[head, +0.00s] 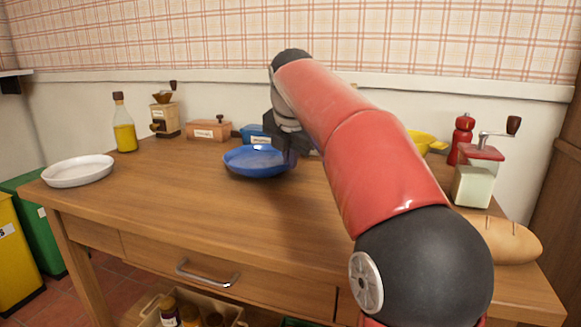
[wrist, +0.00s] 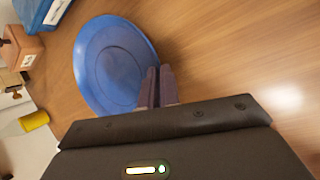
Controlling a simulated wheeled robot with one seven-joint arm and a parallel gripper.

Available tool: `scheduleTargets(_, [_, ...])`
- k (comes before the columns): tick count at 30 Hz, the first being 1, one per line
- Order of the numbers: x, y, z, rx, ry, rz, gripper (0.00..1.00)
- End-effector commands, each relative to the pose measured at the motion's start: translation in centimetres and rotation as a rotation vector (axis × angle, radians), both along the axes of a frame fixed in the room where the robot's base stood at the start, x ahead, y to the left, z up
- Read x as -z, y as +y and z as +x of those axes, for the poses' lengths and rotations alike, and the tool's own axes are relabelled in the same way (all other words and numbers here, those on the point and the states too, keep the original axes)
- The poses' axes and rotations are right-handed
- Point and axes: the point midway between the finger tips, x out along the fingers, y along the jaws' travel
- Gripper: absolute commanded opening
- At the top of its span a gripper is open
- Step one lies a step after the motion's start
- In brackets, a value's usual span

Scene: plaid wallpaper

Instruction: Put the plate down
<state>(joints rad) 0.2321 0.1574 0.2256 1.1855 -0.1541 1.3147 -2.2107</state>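A blue plate (head: 250,163) is over the middle of the wooden table, near its back half. It also shows in the wrist view (wrist: 108,65), face up. My gripper (head: 290,155) is at the plate's right edge. In the wrist view its two fingers (wrist: 158,88) are close together on the plate's rim, shut on it. The plate looks roughly level and very low over the tabletop. I cannot tell whether its underside touches the wood. My arm hides part of the table to the right of the plate.
The wooden table (head: 150,195) is clear in front and left of the blue plate. A white plate (head: 78,171) lies at the left end. An oil bottle (head: 124,135), a grinder (head: 165,118), a wooden box (head: 208,130) and a blue box (head: 253,131) stand behind. Bread (head: 503,240) lies right.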

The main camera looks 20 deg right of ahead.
Motion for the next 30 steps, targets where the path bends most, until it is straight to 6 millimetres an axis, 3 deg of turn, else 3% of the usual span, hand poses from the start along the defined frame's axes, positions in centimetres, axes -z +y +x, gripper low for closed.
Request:
scheduleTargets(8, [0.7,0.0,0.0,0.000,-0.002,0.000,0.00])
scheduleTargets(14, [0.7,0.0,0.0,0.000,-0.001,0.000,0.26])
scheduleTargets(23, [0.5,0.0,-0.1,0.000,-0.001,0.000,0.26])
scheduleTargets(30, [-2.8,0.5,-1.6,0.000,-0.005,0.000,0.26])
